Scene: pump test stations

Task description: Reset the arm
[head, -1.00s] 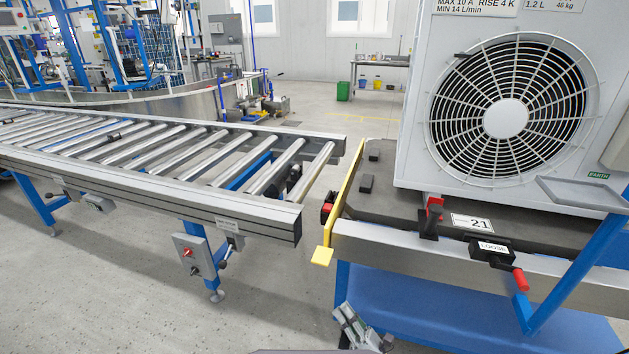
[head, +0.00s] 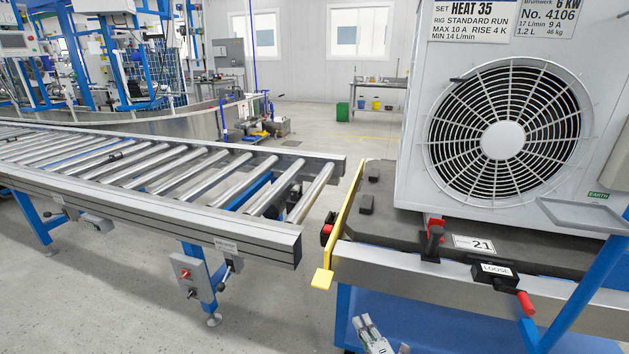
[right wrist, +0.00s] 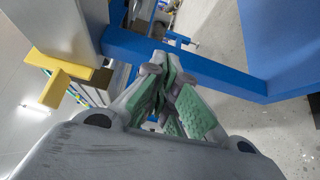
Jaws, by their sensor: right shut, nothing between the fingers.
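My right gripper (head: 368,328) shows at the bottom edge of the head view, in front of the blue frame of the test station. In the right wrist view its green-padded fingers (right wrist: 170,95) are together with nothing between them. A yellow tab (head: 322,278) is above and left of it in the head view, and a yellow part (right wrist: 62,65) shows at the left of the right wrist view. My left gripper is in neither view.
A large pump unit with a fan (head: 503,140) stands on the bench (head: 420,264) at right. A red-handled clamp marked LOOSE (head: 497,273) sits on the bench's front edge. A roller conveyor (head: 200,213) ends at left, with a gap of floor between it and the bench.

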